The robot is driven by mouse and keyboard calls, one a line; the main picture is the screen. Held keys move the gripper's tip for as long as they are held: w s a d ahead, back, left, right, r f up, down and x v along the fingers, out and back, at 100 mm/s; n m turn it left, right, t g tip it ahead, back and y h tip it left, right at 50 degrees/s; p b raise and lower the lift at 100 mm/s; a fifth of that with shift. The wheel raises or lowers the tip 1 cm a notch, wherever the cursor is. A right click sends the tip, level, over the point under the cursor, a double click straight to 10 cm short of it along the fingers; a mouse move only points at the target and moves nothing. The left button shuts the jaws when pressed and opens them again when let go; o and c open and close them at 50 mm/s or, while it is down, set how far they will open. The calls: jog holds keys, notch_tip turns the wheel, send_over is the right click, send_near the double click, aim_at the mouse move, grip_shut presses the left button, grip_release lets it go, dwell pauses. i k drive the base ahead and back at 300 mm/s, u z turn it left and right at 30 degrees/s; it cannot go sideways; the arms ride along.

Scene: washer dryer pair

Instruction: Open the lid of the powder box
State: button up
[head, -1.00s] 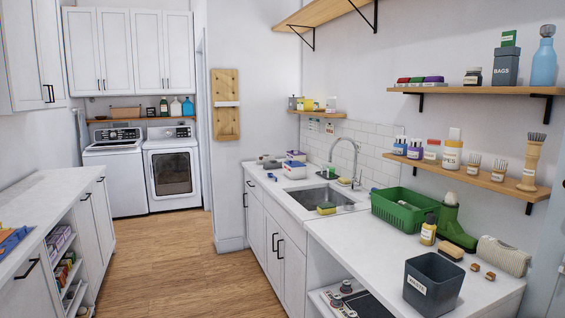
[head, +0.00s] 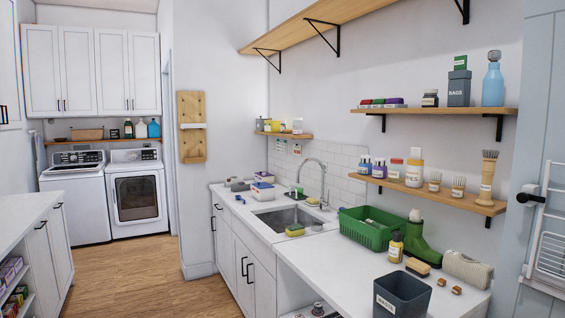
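I cannot tell for sure which thing is the powder box. Two small white boxes with purple-blue parts stand on the counter left of the sink: a rear box (head: 264,177) and a front box (head: 262,192). They are too small and far off to read a label or tell how their lids sit. My gripper is not in view.
The sink (head: 285,218) and its faucet lie right of the boxes. A green basket (head: 368,231), green boot (head: 420,245) and dark waste bin (head: 400,297) stand on the nearer counter. The wooden floor (head: 150,265) is open between the counters.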

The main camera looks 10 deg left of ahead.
aim_at(259, 185)
jog(key=u, duration=0.75)
jog(key=i, duration=1.15)
jog(key=u, duration=0.8)
jog(key=i, duration=1.6)
jog(key=z, duration=1.05)
jog(key=i, duration=1.1)
jog(key=z, duration=0.8)
jog(key=k, duration=0.6)
jog(key=u, duration=0.85)
jog(key=i, duration=0.7)
jog(key=u, duration=0.7)
jog(key=i, duration=0.8)
jog(key=z, duration=0.2)
